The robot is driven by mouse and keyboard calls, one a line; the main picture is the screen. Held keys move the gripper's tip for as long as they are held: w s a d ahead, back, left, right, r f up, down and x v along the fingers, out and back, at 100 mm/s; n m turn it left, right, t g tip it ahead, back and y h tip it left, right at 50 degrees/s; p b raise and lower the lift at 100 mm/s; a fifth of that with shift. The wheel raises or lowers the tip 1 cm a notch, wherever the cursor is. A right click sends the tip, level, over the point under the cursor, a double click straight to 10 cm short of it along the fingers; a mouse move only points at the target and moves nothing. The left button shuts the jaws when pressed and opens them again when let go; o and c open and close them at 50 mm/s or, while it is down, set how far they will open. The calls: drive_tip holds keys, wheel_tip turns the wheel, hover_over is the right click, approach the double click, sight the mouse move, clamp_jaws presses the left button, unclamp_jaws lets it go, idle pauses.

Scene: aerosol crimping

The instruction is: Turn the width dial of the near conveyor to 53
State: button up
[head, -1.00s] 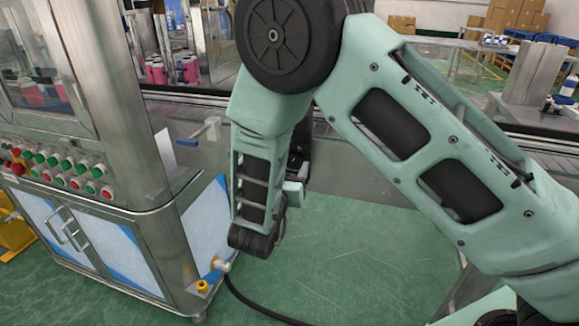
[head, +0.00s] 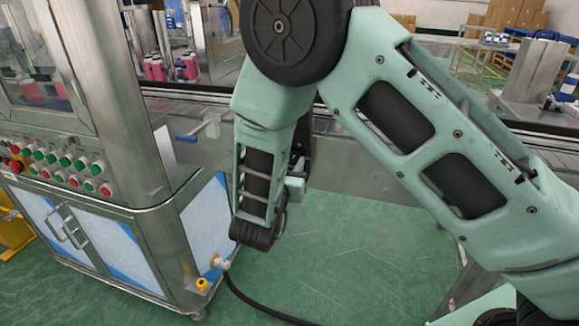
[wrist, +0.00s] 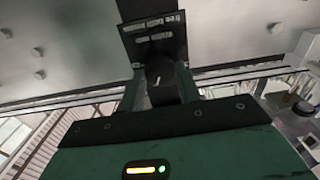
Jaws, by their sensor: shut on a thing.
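In the wrist view, my gripper (wrist: 160,84) is shut on the dark round width dial (wrist: 159,69), with one finger on each side of it. A short light mark shows on the dial's face. A dark plate (wrist: 153,38) with small white lettering sits just beyond the dial; I cannot read a setting from it. In the head view, the near conveyor (head: 350,175) runs behind my arm as a grey metal side with a dark belt on top. There my arm hides the dial and the gripper's fingertips.
A steel machine cabinet (head: 150,240) with red and green buttons (head: 65,165) stands at the left. A blue-ended handle (head: 210,129) sticks out from the conveyor side near it. A black hose (head: 250,303) lies on the green floor, which is otherwise open before the conveyor.

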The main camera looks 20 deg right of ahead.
drive_tip(key=m+b, duration=0.4)
drive_tip(key=shift+f, duration=0.3)
drive_tip(key=m+b, duration=0.3)
drive_tip(key=b, duration=0.1)
drive_tip(key=shift+m, duration=0.4)
drive_tip(key=m+b, duration=0.5)
drive_tip(key=b, duration=0.2)
drive_tip(key=m+b, duration=0.2)
drive_tip(key=b, duration=0.1)
drive_tip(key=shift+r, duration=0.2)
drive_tip(key=o, duration=1)
drive_tip(key=shift+c, duration=0.2)
drive_tip(key=shift+s+a, duration=0.1)
drive_tip(key=v, duration=1.7)
drive_tip(key=shift+p, duration=0.35)
